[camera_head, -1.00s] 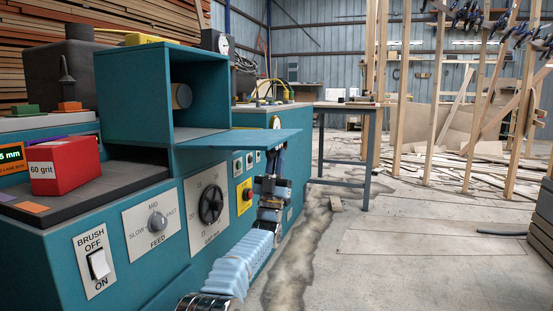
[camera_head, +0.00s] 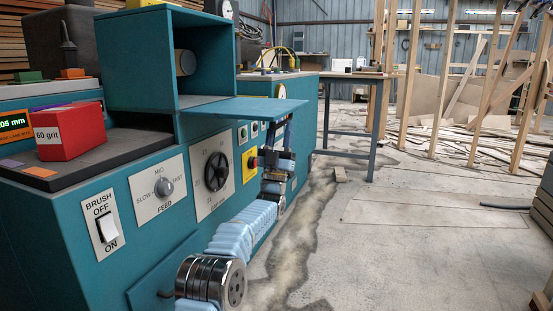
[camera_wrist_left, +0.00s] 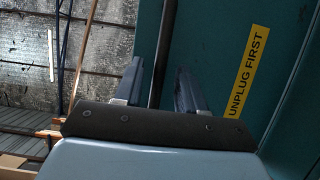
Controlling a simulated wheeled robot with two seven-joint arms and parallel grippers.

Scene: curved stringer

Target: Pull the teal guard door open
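The teal guard door (camera_head: 245,109) shows in the head view as a flat panel. It juts out nearly level from the bottom of a teal box-shaped housing (camera_head: 156,50), whose front is open onto a roller (camera_head: 186,62). My left gripper (camera_head: 286,132) is under the door's outer end, and the door partly hides its fingertips. In the left wrist view the two fingers (camera_wrist_left: 159,85) stand apart, with a thin dark bar (camera_wrist_left: 165,50) between them. I see no clear contact with the bar. A teal surface there carries a yellow "UNPLUG FIRST" label (camera_wrist_left: 247,75). My right gripper is not in view.
The teal machine front has a brush switch (camera_head: 108,229), a feed knob (camera_head: 163,187) and a large dial (camera_head: 216,171) beside my left arm. A red "60 grit" box (camera_head: 75,132) sits on it. A table (camera_head: 352,76) stands behind. The floor to the right is mostly open.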

